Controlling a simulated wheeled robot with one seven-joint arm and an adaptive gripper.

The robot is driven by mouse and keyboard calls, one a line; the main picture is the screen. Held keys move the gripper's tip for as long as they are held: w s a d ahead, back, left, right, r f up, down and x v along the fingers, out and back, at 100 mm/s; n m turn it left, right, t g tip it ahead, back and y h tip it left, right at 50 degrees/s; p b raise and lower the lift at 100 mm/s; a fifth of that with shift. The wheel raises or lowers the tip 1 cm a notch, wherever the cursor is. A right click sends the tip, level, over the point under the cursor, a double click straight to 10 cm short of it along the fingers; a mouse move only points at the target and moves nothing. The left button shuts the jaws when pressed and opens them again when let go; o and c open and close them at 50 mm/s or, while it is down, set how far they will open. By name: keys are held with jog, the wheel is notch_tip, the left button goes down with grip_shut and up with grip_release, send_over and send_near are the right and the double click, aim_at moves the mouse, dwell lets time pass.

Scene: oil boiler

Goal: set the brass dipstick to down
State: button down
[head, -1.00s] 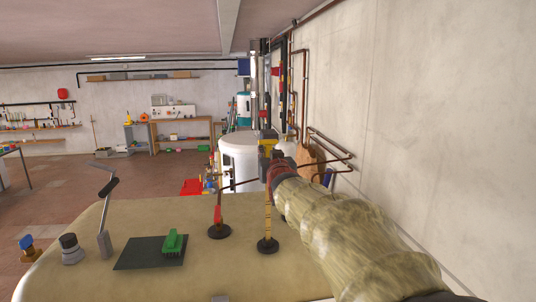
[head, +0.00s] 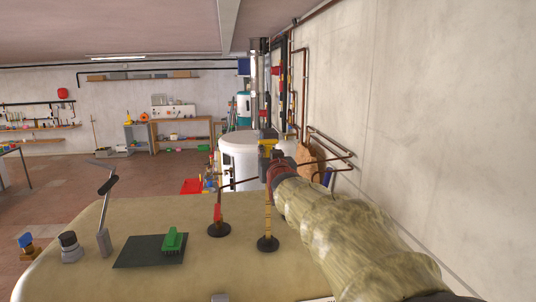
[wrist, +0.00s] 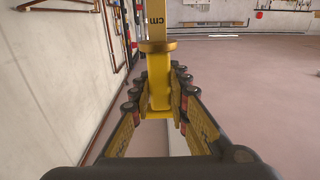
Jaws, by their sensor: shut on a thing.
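The brass dipstick (head: 268,219) is a thin yellow stick standing upright from a round black base on the tank top, in the head view. Its upper part is hidden behind my gripper and arm. In the wrist view a yellow bar marked "cm" (wrist: 155,85) with a brass collar runs between my fingers. My gripper (wrist: 157,108) is shut on this bar, with finger pads on both sides. In the head view my gripper (head: 268,153) is above the base, partly hidden by my arm.
The beige tank top (head: 190,270) carries a red-handled rod (head: 217,215) just left of the dipstick, a green block on a dark plate (head: 150,252) and a grey lever (head: 105,215). A bare wall with pipes (head: 330,150) lies close on the right.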

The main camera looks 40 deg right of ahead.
aim_at(268, 220)
notch_tip(268, 220, down, 24)
jog(key=b, duration=2.2)
jog(key=shift+r, duration=0.1)
jog(key=c, duration=2.2)
grip_release()
jog(key=o, duration=0.5)
jog(key=shift+r, duration=0.1)
jog(key=shift+s, duration=0.1)
jog(key=v, duration=1.2)
